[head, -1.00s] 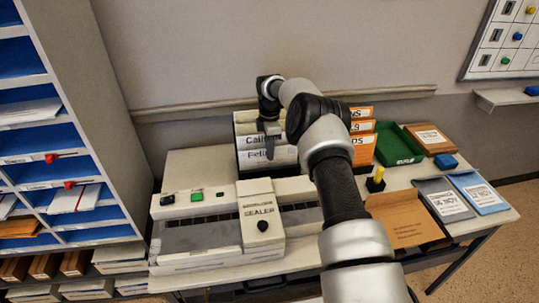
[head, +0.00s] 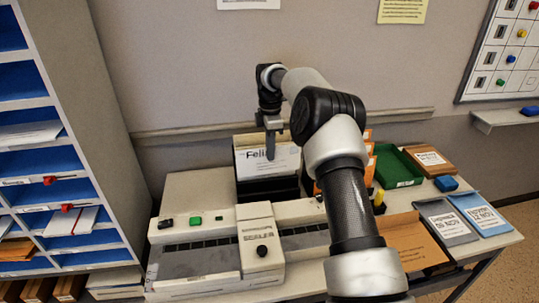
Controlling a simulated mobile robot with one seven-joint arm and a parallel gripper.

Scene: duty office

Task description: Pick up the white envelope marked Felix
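The white envelope marked Felix (head: 283,160) is upright in the middle of the head view, just above the black rack (head: 270,189) at the back of the table. My gripper (head: 270,150) is at its top edge, with one finger in front of the paper, covering the end of the name. The other finger is hidden behind the envelope. The gripper looks shut on the envelope and holds it raised, with the dark rack front showing below it. The envelopes behind it are mostly hidden.
The sealer machine (head: 262,240) stands in front of the rack. Orange envelopes, partly hidden by my arm, a green tray (head: 398,168) and a yellow-topped stamp (head: 379,198) are to the right. A blue-lined pigeonhole shelf (head: 75,150) stands at left.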

